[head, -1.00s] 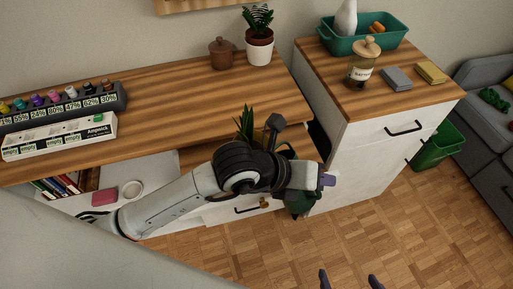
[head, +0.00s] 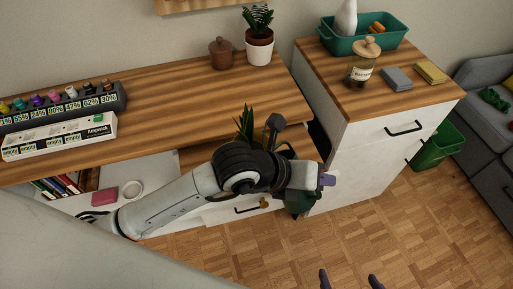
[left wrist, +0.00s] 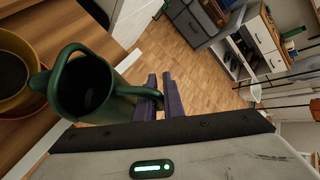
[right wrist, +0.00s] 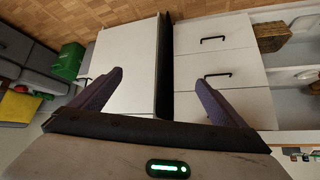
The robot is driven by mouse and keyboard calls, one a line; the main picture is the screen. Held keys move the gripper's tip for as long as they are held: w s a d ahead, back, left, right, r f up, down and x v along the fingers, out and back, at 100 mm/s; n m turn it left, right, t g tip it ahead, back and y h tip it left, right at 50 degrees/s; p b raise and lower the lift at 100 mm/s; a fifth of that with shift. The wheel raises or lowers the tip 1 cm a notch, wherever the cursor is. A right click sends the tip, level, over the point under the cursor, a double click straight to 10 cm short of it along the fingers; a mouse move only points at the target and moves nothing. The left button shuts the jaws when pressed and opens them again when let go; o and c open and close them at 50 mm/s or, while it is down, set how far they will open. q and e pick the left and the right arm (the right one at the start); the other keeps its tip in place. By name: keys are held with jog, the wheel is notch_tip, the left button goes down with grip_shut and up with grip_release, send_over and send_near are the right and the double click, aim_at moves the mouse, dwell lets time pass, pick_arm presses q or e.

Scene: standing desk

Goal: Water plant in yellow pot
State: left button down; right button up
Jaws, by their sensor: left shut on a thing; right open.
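The dark green watering can (head: 299,204) is largely behind my left arm in the head view. It fills the left of the left wrist view (left wrist: 112,106). My left gripper (head: 327,180) is shut on the can's handle; its fingers show in the left wrist view (left wrist: 165,95). The yellow pot (left wrist: 35,52) stands beside the can, with dark soil in it. The can's left end overlaps the pot's rim in that view; I cannot tell whether they touch. The pot's green leaves (head: 243,122) rise behind my arm. My right gripper (head: 350,279) is open and empty, low over the floor.
A white pot with a plant (head: 259,47) and a brown lidded pot (head: 221,54) stand on the upper desk. The cabinet (head: 375,150) to the right carries a jar (head: 363,71) and a green tray (head: 352,46). The floor (head: 400,225) in front is clear.

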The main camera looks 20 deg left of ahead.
pick_arm(q)
jog(key=s+d+f+m+t+y+b, duration=0.2)
jog(key=d+f+y+b, duration=0.3)
jog(key=b, duration=1.6)
notch_tip(320, 180, down, 3)
jog(key=shift+s+d+f+m+b, duration=0.1)
jog(key=shift+s+d+m+b, duration=0.1)
jog(key=shift+d+m+b, duration=0.25)
pick_arm(e)
notch_tip(320, 180, down, 16)
jog(key=a, duration=0.2)
jog(key=shift+w+r+y, duration=0.25)
jog(key=shift+w+y, duration=0.15)
jog(key=shift+w, duration=0.05)
pick_arm(q)
jog(key=shift+a, duration=0.1)
pick_arm(e)
jog(key=shift+s, duration=0.1)
jog(key=shift+w+r+t, duration=0.1)
jog(key=shift+w+t, duration=0.2)
jog(key=shift+w, duration=0.05)
